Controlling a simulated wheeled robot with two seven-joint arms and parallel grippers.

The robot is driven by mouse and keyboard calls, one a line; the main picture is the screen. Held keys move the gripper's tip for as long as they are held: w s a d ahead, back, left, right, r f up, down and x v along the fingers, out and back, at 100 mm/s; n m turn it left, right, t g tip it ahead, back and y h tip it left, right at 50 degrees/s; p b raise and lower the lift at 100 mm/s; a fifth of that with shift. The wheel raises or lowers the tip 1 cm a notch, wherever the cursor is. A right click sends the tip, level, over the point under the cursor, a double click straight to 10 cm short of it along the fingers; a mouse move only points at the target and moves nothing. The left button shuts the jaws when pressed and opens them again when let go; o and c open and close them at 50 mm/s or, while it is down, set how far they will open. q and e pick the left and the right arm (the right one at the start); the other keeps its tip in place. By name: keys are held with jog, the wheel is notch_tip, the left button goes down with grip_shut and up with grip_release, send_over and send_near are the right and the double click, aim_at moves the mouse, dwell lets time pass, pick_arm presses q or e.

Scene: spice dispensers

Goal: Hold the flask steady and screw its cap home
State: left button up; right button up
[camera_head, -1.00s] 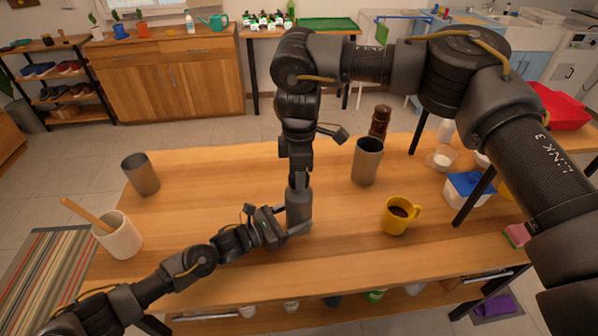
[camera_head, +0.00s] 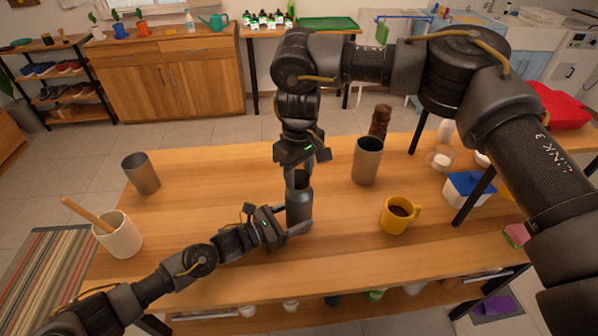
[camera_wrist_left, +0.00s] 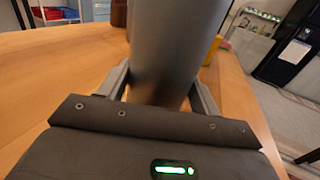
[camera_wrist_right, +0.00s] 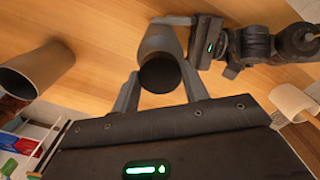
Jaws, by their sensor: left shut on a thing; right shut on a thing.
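The grey flask (camera_head: 299,207) stands upright on the wooden table in the head view. My left gripper (camera_head: 298,229) is shut around its lower body from the left; the flask also fills the middle of the left wrist view (camera_wrist_left: 172,50). My right gripper (camera_head: 299,176) points straight down over the flask's top and is shut on the dark cap (camera_wrist_right: 160,74), which shows between its fingers in the right wrist view. The cap sits at the flask's mouth. Whether its thread is fully seated cannot be seen.
A grey tumbler (camera_head: 367,161) and a yellow mug (camera_head: 398,214) of dark liquid stand right of the flask. Another tumbler (camera_head: 141,173) and a mortar with pestle (camera_head: 118,235) stand left. A brown grinder (camera_head: 380,121) stands behind. The table's front middle is clear.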

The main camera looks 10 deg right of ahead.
aim_at(299, 177)
jog(key=m, duration=0.3)
jog(key=shift+m, duration=1.8)
jog(key=shift+c, duration=0.9)
jog(key=o, duration=1.3)
jog(key=shift+c, duration=0.2)
notch_tip(299, 177, up, 12)
pick_arm(q)
jog(key=o, duration=0.9)
jog(key=shift+o, duration=0.2)
